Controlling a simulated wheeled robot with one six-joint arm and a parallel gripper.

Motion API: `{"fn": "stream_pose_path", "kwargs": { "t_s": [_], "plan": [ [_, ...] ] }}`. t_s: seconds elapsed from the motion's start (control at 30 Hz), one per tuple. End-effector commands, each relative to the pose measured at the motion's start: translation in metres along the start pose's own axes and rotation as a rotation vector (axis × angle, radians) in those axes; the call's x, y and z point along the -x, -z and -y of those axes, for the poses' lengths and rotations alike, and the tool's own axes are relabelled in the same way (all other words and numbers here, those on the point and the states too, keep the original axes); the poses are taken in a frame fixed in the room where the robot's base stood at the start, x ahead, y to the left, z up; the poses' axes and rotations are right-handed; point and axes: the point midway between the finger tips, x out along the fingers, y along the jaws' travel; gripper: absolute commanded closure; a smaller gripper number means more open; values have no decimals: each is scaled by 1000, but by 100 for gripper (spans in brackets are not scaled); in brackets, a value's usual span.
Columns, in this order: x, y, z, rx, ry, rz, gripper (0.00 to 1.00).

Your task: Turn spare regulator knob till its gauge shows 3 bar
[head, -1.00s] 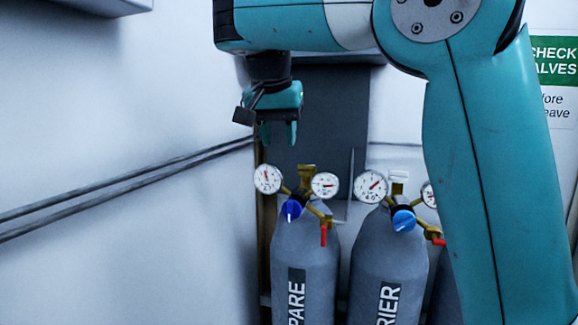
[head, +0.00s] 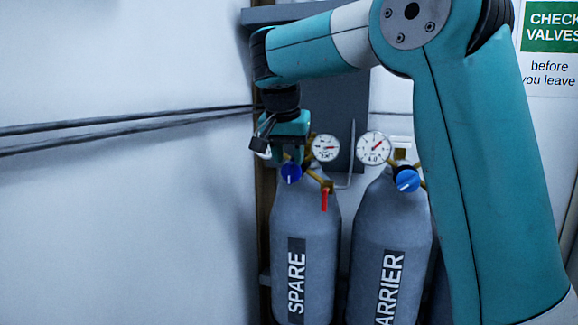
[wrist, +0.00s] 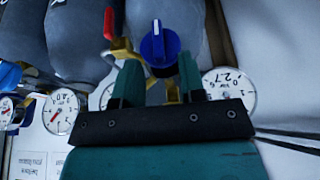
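The spare cylinder (head: 306,225) is grey with a SPARE label. Its regulator knob (head: 291,172) is dark blue with a pale pointer line; it also shows in the wrist view (wrist: 158,45). My gripper (head: 290,154) is just above the knob in the head view. In the wrist view its two green fingers (wrist: 158,64) are apart, with the knob showing between and beyond their tips; contact cannot be told. One spare gauge (wrist: 230,88) seems to read 2.7 in the wrist view; my gripper mostly hides it in the head view. The other spare gauge (head: 326,148) has unreadable small print.
The spare's red valve lever (head: 325,198) hangs right of the knob. The carrier cylinder (head: 390,240), with a lighter blue knob (head: 407,180) and a gauge (head: 374,148), stands close on the right. A wall with pipes (head: 120,130) is on the left.

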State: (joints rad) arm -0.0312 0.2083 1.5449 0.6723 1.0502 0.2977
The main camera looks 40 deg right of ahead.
Motion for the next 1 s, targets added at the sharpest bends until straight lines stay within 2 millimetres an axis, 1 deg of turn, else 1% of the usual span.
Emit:
{"fn": "stream_pose_path", "kwargs": {
  "t_s": [0.03, 0.13, 0.4, 0.43, 0.47, 0.5, 0.57, 0.6, 0.83, 1.0],
  "plan": [
    [-5, 0, 0, 1, -1, 1, 63],
    [-10, 0, 0, -1, 0, 1, 63],
    [-10, 0, 0, 1, 1, 1, 63],
    [-10, 0, 0, 1, 1, 0, 67],
    [-10, 0, 0, 1, 1, 1, 74],
    [-10, 0, 0, 1, 1, 0, 83],
    [-10, 0, 0, 0, 1, 1, 97],
    [-11, 0, 0, 1, 0, 1, 100],
    [-14, -2, 0, -2, 6, 3, 100],
    [-21, -4, -3, -26, 58, 3, 100]
  ]
}}
